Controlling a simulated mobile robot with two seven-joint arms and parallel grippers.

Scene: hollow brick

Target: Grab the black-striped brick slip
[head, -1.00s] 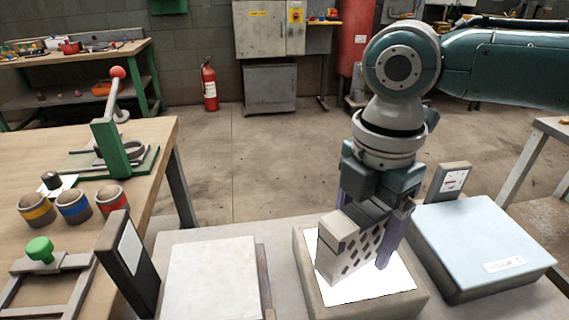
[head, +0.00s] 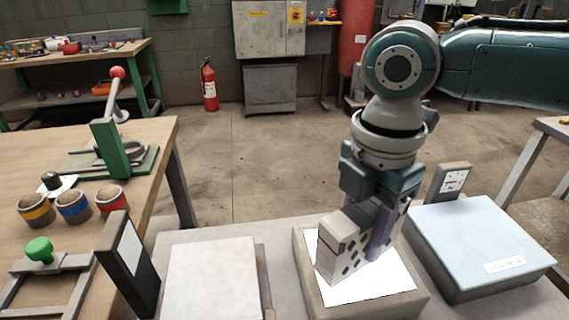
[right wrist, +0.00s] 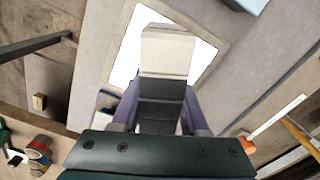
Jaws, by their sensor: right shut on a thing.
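A pale hollow brick (head: 340,240) with rows of dark holes in its side stands on a white sheet on a square pad. In the right wrist view the brick (right wrist: 166,50) has a pale near-white end and a darker part between the fingers. My right gripper (head: 372,228) reaches down over the brick and is shut on it. In the head view one purple finger lies across the holed side and the far finger is mostly hidden. Cups with yellow (head: 37,208), blue (head: 74,206) and red (head: 111,199) bands stand on the left bench. I cannot make out a black-striped cup.
The pad (head: 312,290) lies between a white-topped plate (head: 210,280) and a pale blue-topped scale (head: 480,245). A dark upright panel (head: 128,262) stands at the left. A green lever press (head: 105,145) is on the wooden bench.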

